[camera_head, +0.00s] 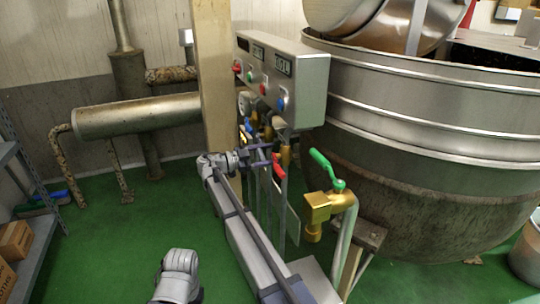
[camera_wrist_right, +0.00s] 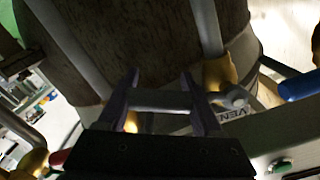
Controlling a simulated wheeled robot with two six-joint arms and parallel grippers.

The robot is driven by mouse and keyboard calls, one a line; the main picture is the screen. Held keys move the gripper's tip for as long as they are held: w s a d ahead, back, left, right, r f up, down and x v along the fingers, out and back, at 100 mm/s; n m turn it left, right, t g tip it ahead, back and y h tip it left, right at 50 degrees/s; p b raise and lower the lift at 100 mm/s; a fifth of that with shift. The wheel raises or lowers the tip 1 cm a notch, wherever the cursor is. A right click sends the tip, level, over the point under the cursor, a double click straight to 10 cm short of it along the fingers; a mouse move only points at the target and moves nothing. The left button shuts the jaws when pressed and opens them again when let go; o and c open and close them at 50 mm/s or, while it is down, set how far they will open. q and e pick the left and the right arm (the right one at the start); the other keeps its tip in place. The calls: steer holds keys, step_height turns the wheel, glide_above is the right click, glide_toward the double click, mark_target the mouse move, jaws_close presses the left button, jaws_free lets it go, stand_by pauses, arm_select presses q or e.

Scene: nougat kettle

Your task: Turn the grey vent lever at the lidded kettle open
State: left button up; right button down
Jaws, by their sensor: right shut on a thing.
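The big steel kettle (camera_head: 420,110) fills the right of the head view, with a round metal lid (camera_head: 345,12) at its top. My right gripper (camera_head: 272,152) reaches in among the valves at the kettle's left side. In the wrist view its two dark fingers (camera_wrist_right: 164,102) stand either side of the middle of the grey vent lever (camera_wrist_right: 165,99). The lever lies crosswise there, its round end at the right above a label reading "VEN". The gripper is shut on the lever; the exact contact is dark. The lever is hard to make out in the head view. My left gripper is out of view.
A control box (camera_head: 285,75) with coloured buttons hangs above the valves. A red handle (camera_head: 279,166) is close to my right gripper, and a green-handled brass tap (camera_head: 325,203) stands to its right. A blue handle (camera_wrist_right: 300,86) shows right of the lever. A tan post (camera_head: 215,80) stands behind.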

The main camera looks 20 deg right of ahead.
steer(key=shift+w+f+m, duration=0.2)
steer(key=shift+f+m, duration=0.15)
steer(key=shift+m, duration=0.25)
steer(key=shift+c, duration=0.2)
jaws_free()
steer(key=shift+a, duration=0.15)
steer(key=a, duration=0.7)
steer(key=shift+a, duration=0.3)
steer(key=shift+s, duration=0.1)
